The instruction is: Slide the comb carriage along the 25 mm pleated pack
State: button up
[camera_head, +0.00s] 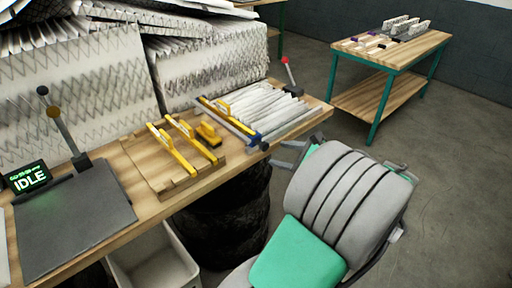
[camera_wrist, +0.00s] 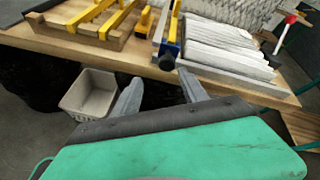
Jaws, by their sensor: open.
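A white pleated pack (camera_head: 262,106) lies in a flat frame on the workbench, right of the yellow tools. It also shows in the wrist view (camera_wrist: 220,45). The comb carriage, a blue and metal bar (camera_head: 228,120) with a yellow part and a dark round knob (camera_head: 264,146), lies along the pack's left side. In the wrist view its knob (camera_wrist: 166,62) points toward me at the bench's front edge. My gripper (camera_wrist: 157,92) is open and empty, short of the bench edge and below the knob. In the head view my arm hides part of the gripper.
Yellow-handled combs (camera_head: 172,148) lie on a wooden rack left of the pack. A red-knobbed lever (camera_head: 288,72) stands behind the pack's right end. A white bin (camera_wrist: 90,94) and a black drum stand below the bench. A screen (camera_head: 28,178) reads IDLE.

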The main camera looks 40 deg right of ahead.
aim_at(266, 146)
jog(key=w+m, duration=0.2)
jog(key=w+f+m, duration=0.1)
jog(key=w, duration=0.2)
jog(key=w+f+m, duration=0.1)
jog(key=w+m, duration=0.1)
jog(key=shift+w+d+f+m, duration=0.1)
jog(key=shift+w+d+m, duration=0.1)
jog(key=shift+d+m, duration=0.15)
jog(key=shift+c, duration=0.5)
grip_shut()
dwell(0.6)
